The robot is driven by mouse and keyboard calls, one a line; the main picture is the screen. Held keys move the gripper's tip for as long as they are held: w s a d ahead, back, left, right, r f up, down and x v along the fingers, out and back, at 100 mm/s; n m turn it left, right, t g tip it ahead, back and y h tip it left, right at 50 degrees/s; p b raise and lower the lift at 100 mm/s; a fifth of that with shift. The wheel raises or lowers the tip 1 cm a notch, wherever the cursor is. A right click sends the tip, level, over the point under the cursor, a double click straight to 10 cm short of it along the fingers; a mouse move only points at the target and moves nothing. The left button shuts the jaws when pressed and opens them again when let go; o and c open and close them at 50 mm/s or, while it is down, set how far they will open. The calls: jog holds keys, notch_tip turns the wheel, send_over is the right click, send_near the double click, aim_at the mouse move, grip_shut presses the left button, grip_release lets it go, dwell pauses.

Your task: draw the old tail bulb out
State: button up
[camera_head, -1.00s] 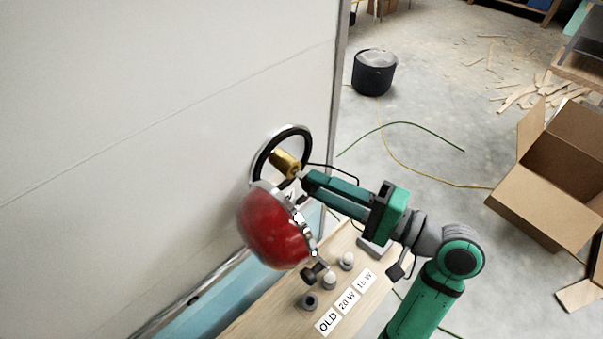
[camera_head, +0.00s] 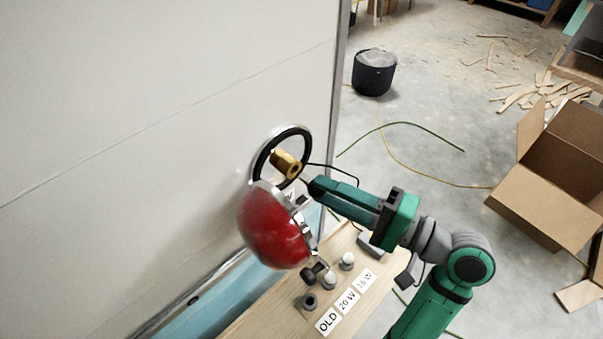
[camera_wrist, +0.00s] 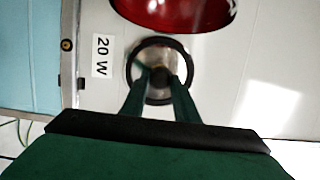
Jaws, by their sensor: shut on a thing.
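The round tail lamp has a black ring (camera_head: 262,160) on the pale camper wall, with a brass socket (camera_head: 288,165) in it. Its red lens (camera_head: 272,228) hangs open below. My gripper (camera_head: 313,185) is just right of the socket, with a small gap to its mouth. In the wrist view, my two green fingers close on a small dark round end (camera_wrist: 159,77), in front of the lamp ring. I take this for the old bulb; most of it is hidden by the fingers.
A wooden shelf (camera_head: 262,318) below carries an empty-looking dark holder (camera_head: 310,301) by the OLD label (camera_head: 327,322). An open cardboard box (camera_head: 545,180) is on the floor at right.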

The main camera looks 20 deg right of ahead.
jog(key=shift+s, duration=0.1)
dwell(0.3)
jog(key=s+a+v, duration=0.1)
jog(key=v, duration=0.5)
jog(key=shift+s+d, duration=0.15)
jog(key=shift+s, duration=0.2)
dwell(0.6)
